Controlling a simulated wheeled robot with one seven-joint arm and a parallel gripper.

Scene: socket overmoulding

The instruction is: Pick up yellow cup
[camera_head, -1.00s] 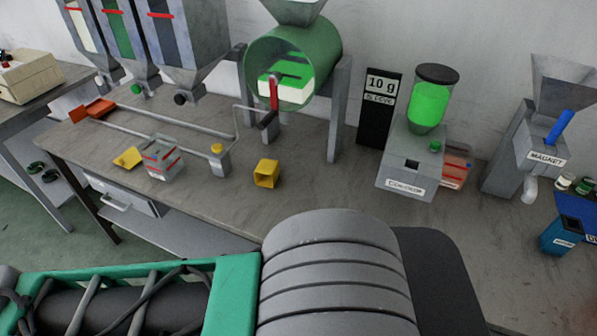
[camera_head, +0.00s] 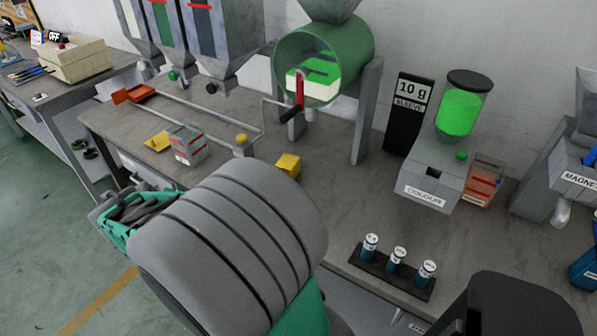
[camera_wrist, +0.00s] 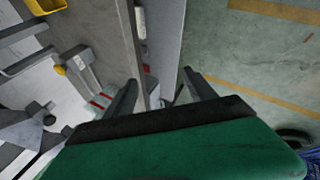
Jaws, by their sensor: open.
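The yellow cup (camera_head: 288,165) stands on the grey bench, just beyond my grey arm in the head view. A yellow, open-looking shape at the top left edge of the wrist view (camera_wrist: 47,4) appears to be the same cup, cut off by the frame. My gripper (camera_wrist: 160,90) is open, with its two dark fingers wide apart and nothing between them. It is over the bench's front edge and the floor, apart from the cup.
A clear red-striped box (camera_head: 188,146), a yellow scoop (camera_head: 158,141) and a yellow-knobbed post (camera_head: 241,146) are left of the cup. A green drum (camera_head: 325,62) stands behind. A rack of three vials (camera_head: 396,262) and the colour dispenser (camera_head: 434,182) are to the right.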

